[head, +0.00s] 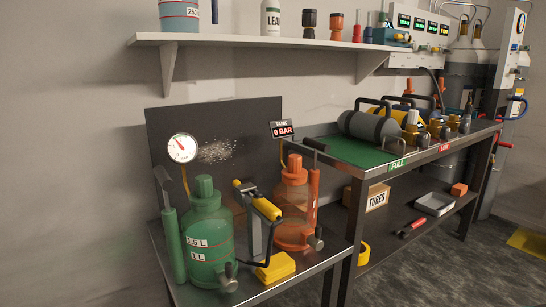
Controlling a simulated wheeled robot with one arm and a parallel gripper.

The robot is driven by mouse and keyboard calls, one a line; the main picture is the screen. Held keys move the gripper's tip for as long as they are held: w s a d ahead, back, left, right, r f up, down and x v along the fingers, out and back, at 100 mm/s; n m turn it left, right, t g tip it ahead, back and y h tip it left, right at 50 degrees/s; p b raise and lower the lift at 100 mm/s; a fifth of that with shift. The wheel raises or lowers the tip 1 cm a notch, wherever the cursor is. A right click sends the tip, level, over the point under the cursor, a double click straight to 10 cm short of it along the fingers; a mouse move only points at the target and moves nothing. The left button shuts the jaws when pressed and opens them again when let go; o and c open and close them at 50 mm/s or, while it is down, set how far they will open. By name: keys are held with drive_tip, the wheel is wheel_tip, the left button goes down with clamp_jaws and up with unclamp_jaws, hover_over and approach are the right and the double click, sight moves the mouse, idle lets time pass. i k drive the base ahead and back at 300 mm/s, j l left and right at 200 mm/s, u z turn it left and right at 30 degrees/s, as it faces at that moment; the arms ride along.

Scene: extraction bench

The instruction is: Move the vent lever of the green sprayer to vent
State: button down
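The green sprayer (208,235) stands upright at the left of the front bench, with "1.5 L" and "1 L" marks on its tank. A round white dial gauge (182,148) shows above it, and a green cylinder with a T handle (171,245) stands at its left side. A small grey fitting (229,277) sits low on its front right. I cannot tell for certain whether this is the vent lever, or which way it is set. My gripper is not in view.
An orange sprayer (292,205) stands right of the green one, under a "TANK 0 BAR" display (282,130). Between them are a yellow-handled tool (262,207) and a yellow block (275,267). A shelf (250,41) overhangs behind. A longer bench (440,150) extends right.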

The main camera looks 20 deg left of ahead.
sight(226, 278)
drive_tip(key=u, duration=1.35)
drive_tip(key=k+l+z, duration=0.75)
drive_tip(key=l, duration=0.15)
drive_tip(key=i, duration=0.05)
